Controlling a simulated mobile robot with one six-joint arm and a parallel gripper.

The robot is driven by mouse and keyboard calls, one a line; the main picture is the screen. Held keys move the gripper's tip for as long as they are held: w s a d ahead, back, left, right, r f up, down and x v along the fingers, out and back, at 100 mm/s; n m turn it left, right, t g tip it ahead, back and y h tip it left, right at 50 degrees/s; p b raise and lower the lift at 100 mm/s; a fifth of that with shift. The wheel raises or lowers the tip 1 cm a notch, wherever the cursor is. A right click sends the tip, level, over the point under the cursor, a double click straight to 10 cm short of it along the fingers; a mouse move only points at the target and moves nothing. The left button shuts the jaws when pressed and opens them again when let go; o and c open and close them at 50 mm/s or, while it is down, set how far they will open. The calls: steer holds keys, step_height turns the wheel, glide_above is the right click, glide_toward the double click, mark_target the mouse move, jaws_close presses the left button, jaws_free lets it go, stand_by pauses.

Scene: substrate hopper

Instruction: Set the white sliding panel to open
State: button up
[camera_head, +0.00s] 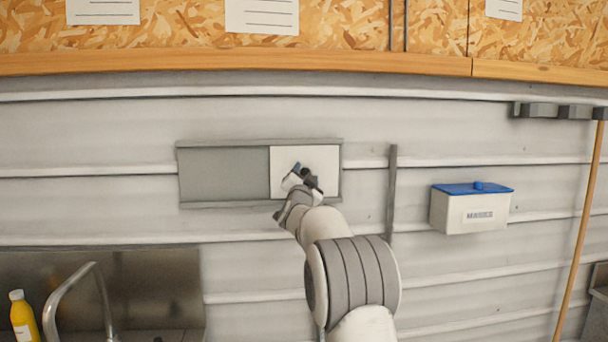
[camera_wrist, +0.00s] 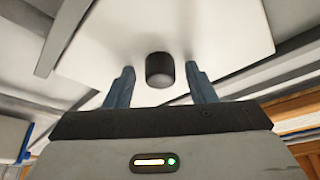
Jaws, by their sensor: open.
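The white sliding panel (camera_head: 328,183) sits at the right end of a grey framed track (camera_head: 222,175) on the wall. The grey left part of the frame is bare. In the wrist view the panel (camera_wrist: 215,35) fills the upper middle, with a dark round knob (camera_wrist: 159,70) standing out from it. My gripper (camera_head: 304,175) is in front of the panel in the head view and hides part of it. In the wrist view my gripper (camera_wrist: 160,80) is open, with one blue finger on each side of the knob and gaps between. The fingers do not appear to touch the knob.
A white box with a blue lid (camera_head: 470,208) hangs on the wall to the right. A dark vertical strip (camera_head: 392,190) stands just right of the frame. A sink tap (camera_head: 78,295) and yellow bottle (camera_head: 22,318) are at lower left. A wooden ledge (camera_head: 235,61) runs above.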

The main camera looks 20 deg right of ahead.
jaws_close()
stand_by(0.5)
